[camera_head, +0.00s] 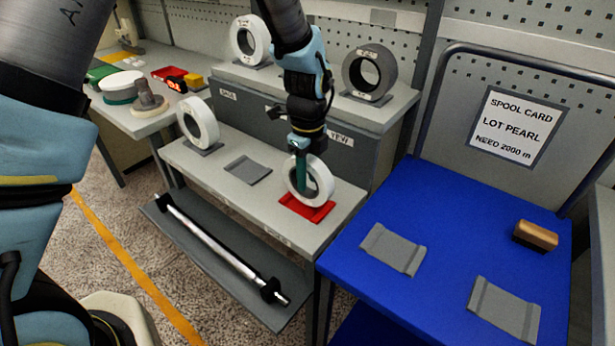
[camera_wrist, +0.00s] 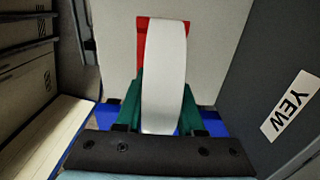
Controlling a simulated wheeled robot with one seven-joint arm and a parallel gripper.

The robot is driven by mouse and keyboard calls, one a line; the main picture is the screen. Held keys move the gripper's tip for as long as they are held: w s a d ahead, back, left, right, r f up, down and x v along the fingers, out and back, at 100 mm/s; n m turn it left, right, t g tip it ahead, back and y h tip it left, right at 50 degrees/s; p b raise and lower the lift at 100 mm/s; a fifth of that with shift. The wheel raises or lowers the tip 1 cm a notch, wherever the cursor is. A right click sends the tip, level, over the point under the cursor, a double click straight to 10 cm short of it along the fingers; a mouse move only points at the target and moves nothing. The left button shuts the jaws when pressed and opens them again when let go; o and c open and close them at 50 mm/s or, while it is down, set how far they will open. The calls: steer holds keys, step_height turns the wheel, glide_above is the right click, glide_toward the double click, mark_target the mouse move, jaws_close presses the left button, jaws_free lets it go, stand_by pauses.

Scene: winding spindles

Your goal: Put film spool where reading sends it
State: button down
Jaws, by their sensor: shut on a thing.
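A white film spool (camera_head: 322,178) stands upright on a red cradle (camera_head: 306,208) on the grey bench. My gripper (camera_head: 301,168) is over it with green fingers, one in front of the ring. In the wrist view the spool (camera_wrist: 164,70) sits between the two green fingers (camera_wrist: 160,105), which are shut on its sides. The red cradle (camera_wrist: 142,40) shows behind it. A sign (camera_head: 516,125) on the blue cart reads "SPOOL CARD, LOT PEARL, NEED 2000 m". Any marking on the held spool is not readable.
The blue cart (camera_head: 345,259) bears two grey cradles (camera_head: 392,249) (camera_head: 505,309) and a wooden block (camera_head: 535,236). Other spools stand at the bench's left (camera_head: 199,122) and on the upper shelf (camera_head: 250,40) (camera_head: 370,72). An empty grey cradle (camera_head: 247,170) lies mid-bench. A "YEW" label (camera_wrist: 287,105) is at right.

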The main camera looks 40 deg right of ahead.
steer(key=shift+f, duration=0.6)
steer(key=shift+f, duration=0.15)
steer(key=c, duration=0.5)
jaws_free()
step_height(320, 180, up, 12)
steer(key=b, duration=0.2)
steer(key=shift+b, duration=0.35)
